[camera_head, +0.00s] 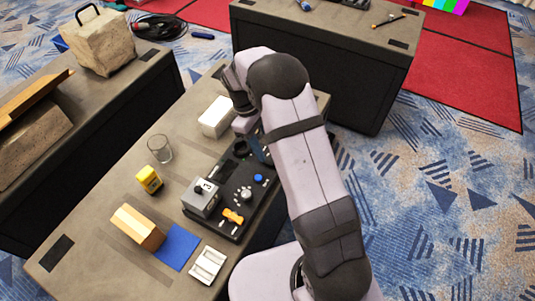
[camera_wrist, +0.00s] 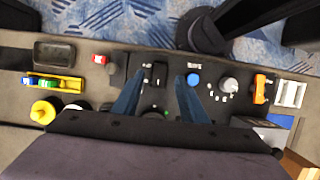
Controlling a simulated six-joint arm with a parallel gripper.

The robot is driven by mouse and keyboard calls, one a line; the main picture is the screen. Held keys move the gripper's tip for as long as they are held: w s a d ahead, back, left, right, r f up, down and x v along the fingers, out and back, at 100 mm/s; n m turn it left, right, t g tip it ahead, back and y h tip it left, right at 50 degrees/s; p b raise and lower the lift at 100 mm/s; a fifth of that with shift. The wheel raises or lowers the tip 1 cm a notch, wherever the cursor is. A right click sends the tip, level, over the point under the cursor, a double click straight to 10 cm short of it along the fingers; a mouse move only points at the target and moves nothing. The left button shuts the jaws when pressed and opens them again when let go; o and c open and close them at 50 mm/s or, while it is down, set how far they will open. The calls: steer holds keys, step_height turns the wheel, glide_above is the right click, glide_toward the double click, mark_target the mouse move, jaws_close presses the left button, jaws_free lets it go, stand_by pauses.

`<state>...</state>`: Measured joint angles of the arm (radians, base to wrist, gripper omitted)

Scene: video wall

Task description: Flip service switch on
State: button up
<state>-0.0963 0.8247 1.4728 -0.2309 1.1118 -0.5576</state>
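A black control panel (camera_head: 262,196) lies on the grey table. In the wrist view it carries a black rocker-like switch (camera_wrist: 159,73), a blue button (camera_wrist: 193,79), a grey knob (camera_wrist: 229,85) and an orange handle (camera_wrist: 260,88). The small labels are unreadable, so I cannot tell which control is the service switch. My gripper (camera_wrist: 160,77) is open and empty, its two blue fingers apart on either side of the black switch. Contact and height above the panel cannot be told. In the head view my arm partly hides the gripper (camera_head: 260,150) and the panel's far end.
A grey box with a dial (camera_head: 200,198) stands at the panel's near left. A glass (camera_head: 160,149), a yellow container (camera_head: 149,180), a wooden block (camera_head: 138,227) and a white box (camera_head: 216,118) stand around it. A red button (camera_wrist: 100,58) is left of the fingers.

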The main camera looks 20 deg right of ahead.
steer(key=shift+v, duration=1.25)
steer(key=s+r+m+t+y, duration=0.1)
steer(key=s+r+m, duration=0.2)
steer(key=s, duration=0.8)
steer(key=s+r+m+t+y, duration=0.1)
steer(key=s+r+m, duration=0.1)
steer(key=s+m, duration=0.4)
steer(key=s, duration=0.4)
steer(key=shift+s+a+r+t+y, duration=0.2)
steer(key=shift+s+r+t+y, duration=0.1)
steer(key=shift+s+r, duration=0.1)
steer(key=shift+o, duration=0.5)
steer(key=shift+a, duration=0.1)
stand_by(0.5)
